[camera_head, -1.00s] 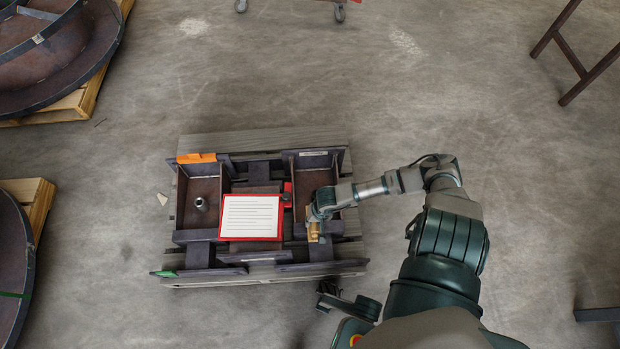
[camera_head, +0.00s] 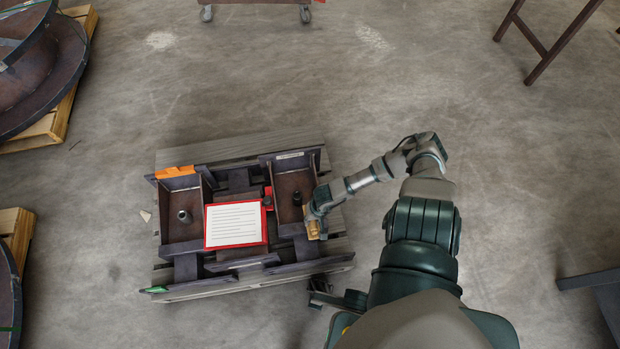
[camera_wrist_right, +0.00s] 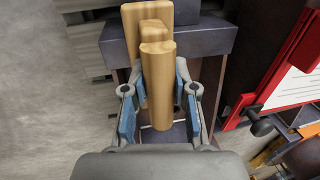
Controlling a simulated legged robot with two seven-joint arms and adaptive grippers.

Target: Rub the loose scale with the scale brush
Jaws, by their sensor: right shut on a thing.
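My right gripper (camera_head: 315,226) is at the right edge of the dark steel frame (camera_head: 188,268). In the right wrist view the gripper (camera_wrist_right: 160,112) is shut on a tan wooden block-like piece (camera_wrist_right: 158,85), which looks like the scale brush. The brush (camera_head: 313,231) shows small in the head view, beside the right compartment. Its bristles are hidden, and I cannot tell whether it touches the steel. I cannot make out the loose scale. A dark part of mine, likely the left gripper (camera_head: 319,286), shows low in front of the frame; its jaws are unclear.
The frame lies on a grey slatted pallet (camera_head: 240,146). A red-bordered sheet (camera_head: 236,224) lies mid-frame. A short metal tube (camera_head: 184,216) stands in the left compartment and a dark peg (camera_head: 297,198) in the right. Large reels (camera_head: 45,80) are at left.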

